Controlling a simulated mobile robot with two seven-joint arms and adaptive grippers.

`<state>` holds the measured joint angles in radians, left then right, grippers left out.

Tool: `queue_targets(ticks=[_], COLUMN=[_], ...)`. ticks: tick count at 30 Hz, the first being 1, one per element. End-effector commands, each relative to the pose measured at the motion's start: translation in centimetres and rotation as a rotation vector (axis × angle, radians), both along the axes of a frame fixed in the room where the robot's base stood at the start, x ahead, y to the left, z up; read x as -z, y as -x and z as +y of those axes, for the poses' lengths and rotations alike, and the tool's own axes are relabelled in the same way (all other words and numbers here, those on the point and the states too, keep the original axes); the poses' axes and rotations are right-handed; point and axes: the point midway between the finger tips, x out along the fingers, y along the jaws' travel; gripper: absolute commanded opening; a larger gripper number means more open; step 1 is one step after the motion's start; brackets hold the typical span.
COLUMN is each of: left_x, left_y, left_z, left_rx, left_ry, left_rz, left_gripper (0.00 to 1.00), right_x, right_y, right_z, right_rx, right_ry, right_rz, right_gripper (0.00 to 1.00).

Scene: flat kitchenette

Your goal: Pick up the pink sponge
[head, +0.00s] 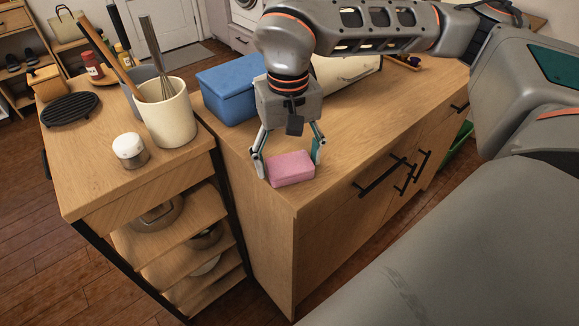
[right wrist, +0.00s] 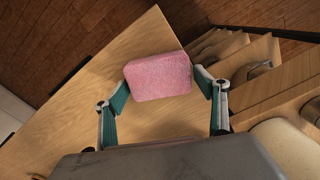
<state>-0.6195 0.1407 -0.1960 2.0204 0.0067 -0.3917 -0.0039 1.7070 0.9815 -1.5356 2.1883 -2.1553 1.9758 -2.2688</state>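The pink sponge (head: 292,169) lies flat on the wooden counter near its front left corner. My right gripper (head: 289,164) reaches down over it from above, fingers spread wide on either side. In the right wrist view the sponge (right wrist: 158,76) sits ahead, between the two fingertips (right wrist: 161,82) of the right gripper. The fingertips are close to its left and right ends; a small gap shows on the left, and contact on the right is unclear. My left gripper is not in view.
A blue lidded box (head: 228,92) stands on the counter behind the gripper. To the left, a wooden shelf unit (head: 100,185) holds a cream utensil crock (head: 168,118), a white-lidded jar (head: 130,150) and a black trivet (head: 70,108). The counter right of the sponge is clear.

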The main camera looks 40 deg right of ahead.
Motion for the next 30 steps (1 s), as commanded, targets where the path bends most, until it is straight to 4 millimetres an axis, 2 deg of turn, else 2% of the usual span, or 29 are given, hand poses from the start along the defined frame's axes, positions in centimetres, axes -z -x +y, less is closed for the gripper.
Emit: queue_targets(ticks=[1,2,6,17,23,30], left_x=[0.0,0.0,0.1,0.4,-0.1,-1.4], left_y=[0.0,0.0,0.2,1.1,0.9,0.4], left_z=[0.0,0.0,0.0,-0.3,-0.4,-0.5], left_rx=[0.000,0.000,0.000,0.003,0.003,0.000], left_ry=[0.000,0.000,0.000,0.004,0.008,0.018], left_rz=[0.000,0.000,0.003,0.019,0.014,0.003], left_gripper=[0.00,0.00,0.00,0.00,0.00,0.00], right_x=[0.0,0.0,0.0,-0.7,-3.3,-9.6], right_y=[0.0,0.0,0.0,0.0,-0.1,-0.1], right_z=[0.0,0.0,0.0,0.0,0.0,0.0], right_rx=[0.000,0.000,0.001,0.001,0.002,0.002], right_ry=[0.000,0.000,0.000,0.000,-0.001,0.000], right_rz=[0.000,0.000,0.000,-0.001,-0.004,-0.009], right_gripper=[0.59,0.55,0.53,0.53,0.53,0.53])
